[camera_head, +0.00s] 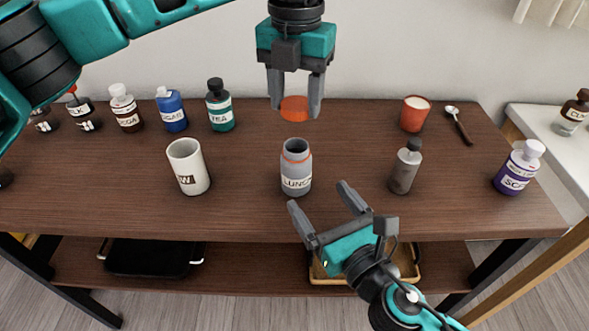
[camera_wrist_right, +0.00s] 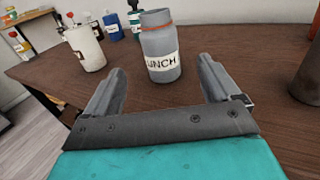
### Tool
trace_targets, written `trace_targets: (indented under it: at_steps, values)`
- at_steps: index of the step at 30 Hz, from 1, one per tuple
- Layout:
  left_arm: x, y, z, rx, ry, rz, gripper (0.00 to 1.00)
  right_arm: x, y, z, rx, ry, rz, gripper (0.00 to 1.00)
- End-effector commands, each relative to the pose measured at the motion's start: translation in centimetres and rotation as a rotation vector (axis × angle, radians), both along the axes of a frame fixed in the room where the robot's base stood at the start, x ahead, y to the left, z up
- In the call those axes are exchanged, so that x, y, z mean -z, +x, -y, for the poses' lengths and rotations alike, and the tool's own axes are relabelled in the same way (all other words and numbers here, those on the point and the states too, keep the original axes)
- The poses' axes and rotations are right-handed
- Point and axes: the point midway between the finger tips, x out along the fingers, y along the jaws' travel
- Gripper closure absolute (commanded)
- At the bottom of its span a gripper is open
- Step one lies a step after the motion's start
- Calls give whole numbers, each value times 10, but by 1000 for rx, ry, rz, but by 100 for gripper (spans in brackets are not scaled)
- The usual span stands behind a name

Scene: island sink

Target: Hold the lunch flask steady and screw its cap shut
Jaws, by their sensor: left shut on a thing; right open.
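The grey lunch flask (camera_head: 296,172) stands upright on the brown table with its mouth open and an orange ring near the top. It also shows in the right wrist view (camera_wrist_right: 160,55), straight ahead of the fingers. My left gripper (camera_head: 294,108) is shut on the orange cap (camera_head: 294,108) and holds it above and behind the flask, apart from it. My right gripper (camera_head: 319,208) is open and empty, in front of the flask, its fingers pointing towards it without touching.
A white mug (camera_head: 188,167) stands left of the flask and a grey bottle (camera_head: 404,168) right of it. Several labelled bottles line the back left. An orange cup (camera_head: 414,114), a spoon (camera_head: 459,125) and a purple bottle (camera_head: 517,168) are at the right. The table (camera_head: 245,190) is clear close around the flask.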

Motion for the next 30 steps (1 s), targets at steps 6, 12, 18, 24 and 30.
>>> trace_targets:
  at_steps: [6, 12, 18, 24, 30]
  values:
    - [0, 0, 0, 1, 0, 0, 76, 0, 5, -3, 1, 2, 1, 11]
    - [0, 0, 0, 1, 0, 0, 76, -2, 31, -15, 1, 4, 3, 11]
    - [0, 0, 0, 2, 0, 0, 76, -1, 66, -33, 1, 3, 1, 11]
    - [0, 0, 0, 2, 0, 0, 76, 0, 93, -47, 1, 2, -1, 11]
    - [0, 0, 0, 2, 0, 0, 76, 0, 106, -53, 1, 2, -1, 11]
